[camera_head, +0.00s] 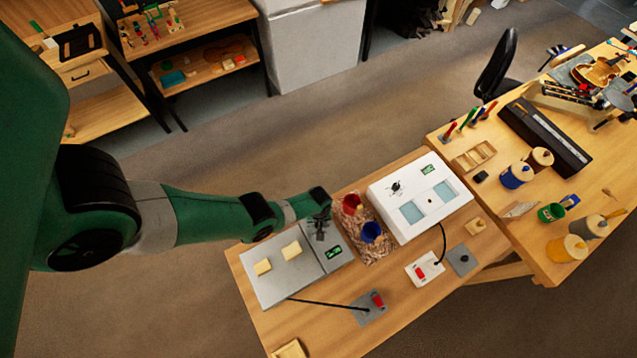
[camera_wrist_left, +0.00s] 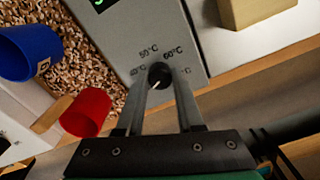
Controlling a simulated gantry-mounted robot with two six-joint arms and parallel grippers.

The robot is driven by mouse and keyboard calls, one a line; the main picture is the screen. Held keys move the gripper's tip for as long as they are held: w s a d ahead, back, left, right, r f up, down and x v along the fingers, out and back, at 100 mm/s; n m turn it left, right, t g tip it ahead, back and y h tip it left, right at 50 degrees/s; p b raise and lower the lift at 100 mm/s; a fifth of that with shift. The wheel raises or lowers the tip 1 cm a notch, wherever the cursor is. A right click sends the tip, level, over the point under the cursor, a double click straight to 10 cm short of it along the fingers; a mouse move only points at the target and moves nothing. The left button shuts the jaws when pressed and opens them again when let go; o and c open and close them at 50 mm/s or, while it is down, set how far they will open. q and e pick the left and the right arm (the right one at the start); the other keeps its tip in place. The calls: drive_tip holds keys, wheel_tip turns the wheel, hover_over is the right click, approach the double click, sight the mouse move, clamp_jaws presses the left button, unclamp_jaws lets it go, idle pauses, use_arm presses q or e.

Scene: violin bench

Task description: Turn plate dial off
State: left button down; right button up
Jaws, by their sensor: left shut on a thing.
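The grey plate (camera_head: 290,280) lies on the near bench with yellowish blocks on top and a small lit green display (camera_head: 334,253). Its dial (camera_wrist_left: 159,75) is a black round knob with a white pointer line, which points down and left in the left wrist view. Temperature marks, including 50°C and 60°C, surround the knob. My left gripper (camera_wrist_left: 160,95) is shut on the dial, with one finger at each side. In the head view, my left gripper (camera_head: 322,228) hides the dial at the plate's far end. My right gripper is in neither view.
A wood-chip tray (camera_head: 382,246) with a red cup (camera_head: 352,204) and a blue cup (camera_head: 371,232) sits right of the plate. A white device (camera_head: 432,213) stands beyond it. A cord runs from the plate to a red switch (camera_head: 377,300) on a grey base. Bench front is partly clear.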

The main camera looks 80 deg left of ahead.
use_arm(q)
drive_tip(key=shift+n, duration=0.6)
drive_tip(key=c, duration=0.5)
unclamp_jaws()
drive_tip(key=shift+c, duration=0.2)
